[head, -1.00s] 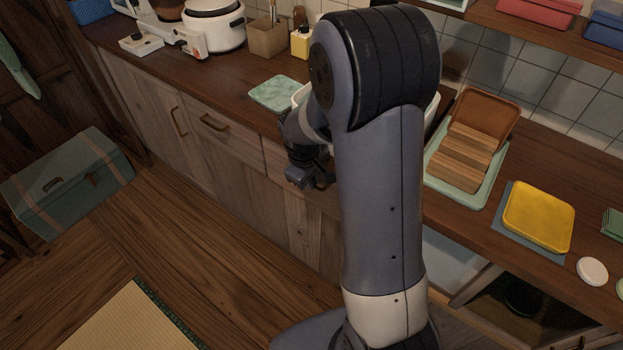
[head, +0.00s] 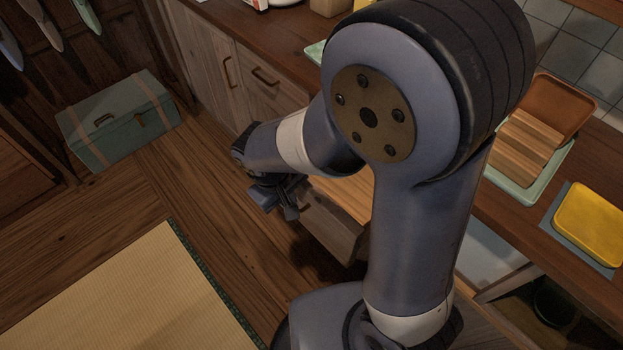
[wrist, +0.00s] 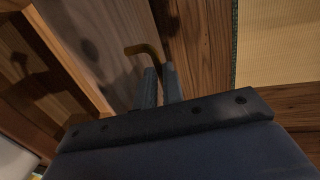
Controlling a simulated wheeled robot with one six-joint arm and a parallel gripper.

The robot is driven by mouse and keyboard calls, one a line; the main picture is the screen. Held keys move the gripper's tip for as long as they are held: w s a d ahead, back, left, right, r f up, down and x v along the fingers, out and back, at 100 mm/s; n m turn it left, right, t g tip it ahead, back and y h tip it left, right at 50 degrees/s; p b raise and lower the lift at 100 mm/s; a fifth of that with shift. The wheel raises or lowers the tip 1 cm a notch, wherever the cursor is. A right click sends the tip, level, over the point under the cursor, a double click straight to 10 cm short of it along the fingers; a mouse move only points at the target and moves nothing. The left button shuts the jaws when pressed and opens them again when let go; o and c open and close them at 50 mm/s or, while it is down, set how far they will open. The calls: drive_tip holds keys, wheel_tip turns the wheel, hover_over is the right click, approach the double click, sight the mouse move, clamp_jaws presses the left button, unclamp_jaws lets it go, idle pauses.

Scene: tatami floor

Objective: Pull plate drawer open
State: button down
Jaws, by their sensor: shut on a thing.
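The plate drawer (head: 330,226) stands pulled out from the lower cabinet, with its wooden front out over the floor. Its light wooden inside (head: 345,194) shows partly behind my arm; I see no plates in that part. In the wrist view the drawer front (wrist: 95,30) is at the upper left and its brass handle (wrist: 143,48) sticks out from it. My gripper (wrist: 160,72) is shut on this handle. In the head view my gripper (head: 290,208) is at the drawer front, and the handle is hidden there.
A closed drawer (head: 265,75) is further left in the cabinet. A teal trunk (head: 120,118) stands on the floor at the left. A tatami mat (head: 130,295) lies in front. The wooden floor between them is clear. A yellow board (head: 590,222) lies on the counter.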

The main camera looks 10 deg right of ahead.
drive_tip(key=shift+s+a, duration=0.7)
drive_tip(key=shift+a, duration=0.3)
drive_tip(key=shift+s+a, duration=0.65)
drive_tip(key=shift+a, duration=0.3)
drive_tip(key=c, duration=1.8)
unclamp_jaws()
drive_tip(key=shift+r, duration=0.15)
wheel_tip(320, 180, up, 10)
drive_tip(key=s+a+p, duration=0.1)
drive_tip(key=shift+a+r+p, duration=0.2)
drive_tip(key=shift+a+p, duration=0.15)
drive_tip(key=shift+p, duration=0.05)
drive_tip(key=shift+s, duration=0.1)
